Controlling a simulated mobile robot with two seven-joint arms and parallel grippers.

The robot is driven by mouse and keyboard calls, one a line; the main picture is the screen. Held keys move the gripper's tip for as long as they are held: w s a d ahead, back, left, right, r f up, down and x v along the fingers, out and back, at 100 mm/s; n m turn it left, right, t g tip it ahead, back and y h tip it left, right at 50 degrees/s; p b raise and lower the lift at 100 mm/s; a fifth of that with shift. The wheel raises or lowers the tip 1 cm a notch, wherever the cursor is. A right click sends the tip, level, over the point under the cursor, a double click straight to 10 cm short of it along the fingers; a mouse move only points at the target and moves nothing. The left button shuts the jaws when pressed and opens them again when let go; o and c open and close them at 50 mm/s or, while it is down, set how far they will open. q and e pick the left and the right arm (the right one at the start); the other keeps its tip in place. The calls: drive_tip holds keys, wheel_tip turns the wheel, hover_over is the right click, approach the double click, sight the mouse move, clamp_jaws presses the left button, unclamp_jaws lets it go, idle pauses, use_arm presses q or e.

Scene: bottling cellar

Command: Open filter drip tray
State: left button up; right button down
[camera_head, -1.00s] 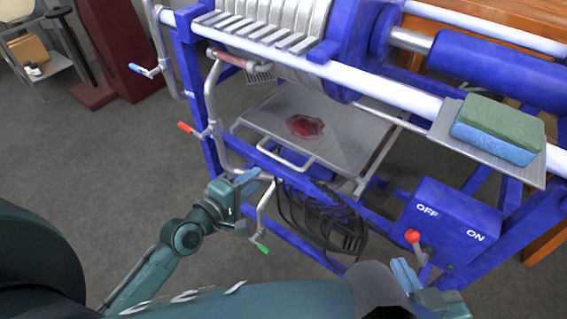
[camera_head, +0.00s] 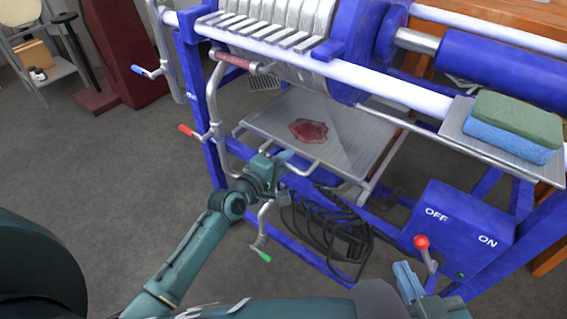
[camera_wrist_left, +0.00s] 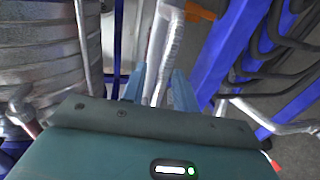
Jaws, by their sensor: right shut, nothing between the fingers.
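The filter drip tray (camera_head: 352,150) is a flat grey metal tray under the filter plates, with a dark red puddle (camera_head: 308,130) on it. A bent silver bar handle (camera_head: 305,172) runs along its front edge. My left gripper (camera_head: 284,158) is at the handle's left part and hides some of it. In the left wrist view the left fingers (camera_wrist_left: 158,88) stand apart, with silver tubing between or behind them; I cannot tell whether they touch it. My right gripper (camera_head: 408,282) is shut and empty at the lower right, near the switch box.
A blue switch box (camera_head: 455,228) with a red-knobbed lever (camera_head: 422,243) stands at the right. Red (camera_head: 187,130) and green (camera_head: 260,255) valve handles flank the left arm. Black hoses (camera_head: 330,228) hang below the tray. Sponges (camera_head: 512,125) lie on a side shelf.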

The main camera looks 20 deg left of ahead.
use_arm(q)
clamp_jaws()
drive_tip(key=shift+s+a, duration=0.1)
drive_tip(key=shift+s, duration=0.05)
idle(0.4)
